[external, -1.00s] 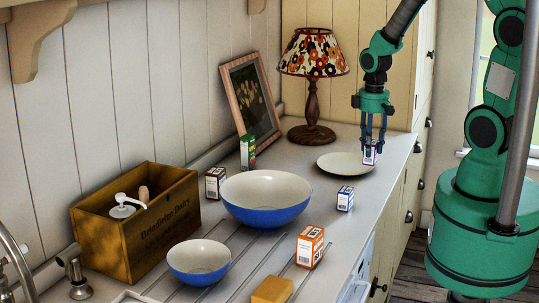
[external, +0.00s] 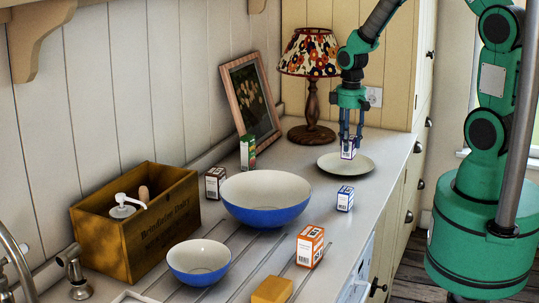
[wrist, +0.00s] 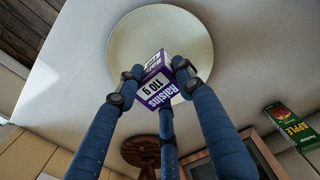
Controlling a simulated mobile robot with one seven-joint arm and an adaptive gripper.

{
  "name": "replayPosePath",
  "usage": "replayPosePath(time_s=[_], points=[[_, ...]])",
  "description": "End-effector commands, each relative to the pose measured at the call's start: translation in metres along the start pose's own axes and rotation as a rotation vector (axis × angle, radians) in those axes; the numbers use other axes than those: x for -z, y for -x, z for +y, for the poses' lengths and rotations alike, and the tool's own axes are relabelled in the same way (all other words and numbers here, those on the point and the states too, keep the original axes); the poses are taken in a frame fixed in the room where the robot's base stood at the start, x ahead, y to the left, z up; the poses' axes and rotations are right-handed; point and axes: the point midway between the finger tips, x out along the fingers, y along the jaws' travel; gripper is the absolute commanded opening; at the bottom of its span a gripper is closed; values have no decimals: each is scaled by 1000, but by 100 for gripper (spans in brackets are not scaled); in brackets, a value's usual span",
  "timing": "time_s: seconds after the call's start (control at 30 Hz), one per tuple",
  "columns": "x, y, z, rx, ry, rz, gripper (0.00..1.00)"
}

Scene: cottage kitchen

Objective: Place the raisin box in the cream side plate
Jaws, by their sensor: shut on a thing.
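The raisin box (wrist: 156,82) is purple and white, with "Raisins 110 g" on it in the wrist view. My gripper (wrist: 155,78) is shut on it, with its blue fingers around the box. In the external view my gripper (external: 350,148) points down and holds the raisin box (external: 348,152) over the cream side plate (external: 331,165). The plate is round and lies on the counter by the lamp. It also shows behind the box in the wrist view (wrist: 130,37). I cannot tell whether the box touches the plate.
A floral lamp (external: 311,55) and a framed picture (external: 251,97) stand behind the plate. A large blue bowl (external: 265,209), a small blue box (external: 345,199) and an orange box (external: 310,246) stand nearer the camera.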

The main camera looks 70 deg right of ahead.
Motion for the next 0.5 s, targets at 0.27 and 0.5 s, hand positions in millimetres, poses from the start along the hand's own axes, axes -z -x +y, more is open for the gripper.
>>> replayPosePath(time_s=[0.27,0.5], points=[[8,-12,4,1,0,-2,8],[8,-35,4,0,0,0,8]])
